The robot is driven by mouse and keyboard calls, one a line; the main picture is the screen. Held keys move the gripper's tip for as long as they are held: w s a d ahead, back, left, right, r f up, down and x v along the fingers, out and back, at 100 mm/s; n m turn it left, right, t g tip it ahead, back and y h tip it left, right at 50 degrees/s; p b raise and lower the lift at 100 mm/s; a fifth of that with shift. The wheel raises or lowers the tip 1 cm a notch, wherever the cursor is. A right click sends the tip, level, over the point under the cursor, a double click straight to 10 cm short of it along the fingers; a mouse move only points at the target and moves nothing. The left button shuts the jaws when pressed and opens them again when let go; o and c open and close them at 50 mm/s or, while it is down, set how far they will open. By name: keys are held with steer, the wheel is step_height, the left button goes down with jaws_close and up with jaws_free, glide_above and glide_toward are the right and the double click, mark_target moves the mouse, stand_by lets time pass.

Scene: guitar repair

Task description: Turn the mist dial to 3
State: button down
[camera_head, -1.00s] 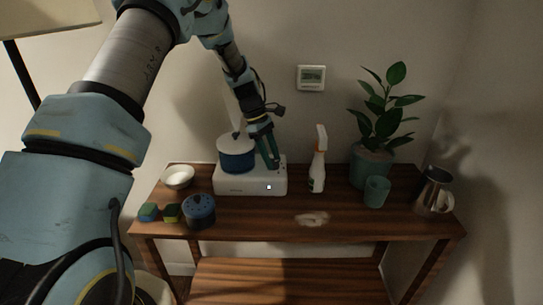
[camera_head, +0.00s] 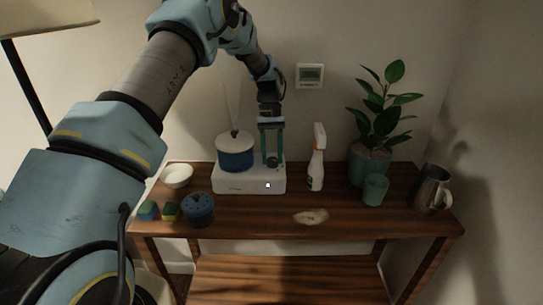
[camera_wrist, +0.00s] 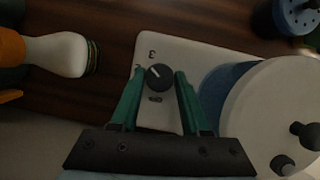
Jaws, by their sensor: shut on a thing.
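The white mist machine (camera_head: 232,183) stands on the wooden table, with a round blue tank (camera_head: 236,158) and white lid on its left part. Mist rises from the lid. The black mist dial (camera_wrist: 159,77) is on the white base beside the tank, with "3", "2" and "off" marked around it. Its white pointer line points up and left in the wrist view, towards the side of the 2 and 3. My gripper (camera_head: 272,160) points down over the base, right of the tank. In the wrist view its green fingers (camera_wrist: 157,80) are shut on the dial, one on each side.
A spray bottle (camera_head: 317,160) stands close to the right of the machine. A plant pot (camera_head: 368,165), green cup (camera_head: 375,188) and metal jug (camera_head: 433,188) are further right. A white bowl (camera_head: 177,176), sponges (camera_head: 170,211) and blue lidded pot (camera_head: 199,209) are on the left.

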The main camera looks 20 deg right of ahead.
mark_target(273, 159)
steer(key=shift+s+d+m+t+y, duration=0.15)
steer(key=shift+m+y, duration=0.25)
steer(key=shift+m, duration=0.65)
steer(key=shift+w+a+m+t+y, duration=0.1)
steer(key=shift+m+t+y, duration=0.25)
steer(key=shift+m, duration=0.7)
steer(key=c, duration=0.7)
jaws_free()
steer(key=shift+r, duration=0.1)
step_height(273, 159, up, 10)
steer(key=b, duration=0.3)
